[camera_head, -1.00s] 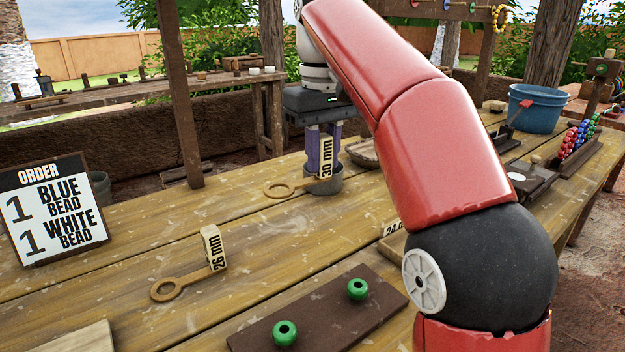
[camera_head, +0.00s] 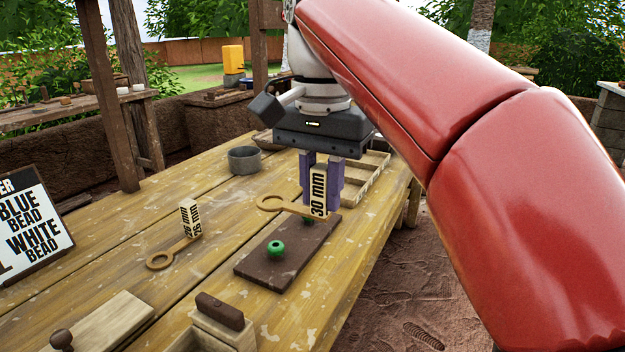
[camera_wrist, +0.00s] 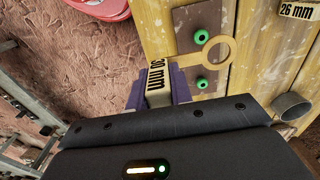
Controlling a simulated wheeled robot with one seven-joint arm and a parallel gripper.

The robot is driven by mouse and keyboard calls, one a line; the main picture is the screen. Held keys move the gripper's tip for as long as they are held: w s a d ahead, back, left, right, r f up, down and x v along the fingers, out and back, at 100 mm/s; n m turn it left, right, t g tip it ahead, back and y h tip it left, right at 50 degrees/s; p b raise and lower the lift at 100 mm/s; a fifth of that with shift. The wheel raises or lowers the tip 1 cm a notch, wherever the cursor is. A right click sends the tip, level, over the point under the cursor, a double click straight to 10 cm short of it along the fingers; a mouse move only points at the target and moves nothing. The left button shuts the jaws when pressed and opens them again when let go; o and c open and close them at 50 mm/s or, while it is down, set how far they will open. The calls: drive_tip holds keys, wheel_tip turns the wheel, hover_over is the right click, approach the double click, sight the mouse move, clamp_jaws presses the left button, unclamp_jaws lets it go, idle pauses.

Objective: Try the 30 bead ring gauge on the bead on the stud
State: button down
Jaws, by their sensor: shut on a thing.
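My gripper (camera_head: 321,188) is shut on the handle block of the 30 mm ring gauge (camera_head: 319,190), which is held upright with its wooden ring (camera_head: 271,202) reaching out to the left. A dark brown board (camera_head: 262,268) lies below with two green beads. The nearer green bead (camera_head: 276,249) stands clear of the ring. The farther green bead (camera_head: 308,220) is partly hidden under the gauge's arm. In the wrist view the ring (camera_wrist: 230,50) appears between the two beads, around neither. Studs under the beads cannot be made out.
The 26 mm gauge (camera_head: 190,218) lies on the table to the left. A grey cup (camera_head: 244,160) stands behind, and a wooden compartment tray (camera_head: 365,178) lies behind my gripper. A wooden block with a dark handle (camera_head: 220,318) is at the front. The order sign (camera_head: 30,225) stands at left.

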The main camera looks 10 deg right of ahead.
sight(321, 209)
idle(0.3)
drive_tip(key=shift+f+b, duration=1.8)
drive_tip(key=shift+f, duration=0.7)
drive_tip(key=shift+f, duration=0.25)
drive_tip(key=shift+f+b, duration=0.35)
drive_tip(key=shift+f, duration=0.1)
drive_tip(key=shift+p, duration=0.5)
drive_tip(key=shift+f+b, duration=0.9)
drive_tip(key=shift+f, duration=0.6)
idle(0.7)
idle(0.7)
drive_tip(key=shift+r+p, duration=2.55)
drive_tip(key=shift+r, duration=0.45)
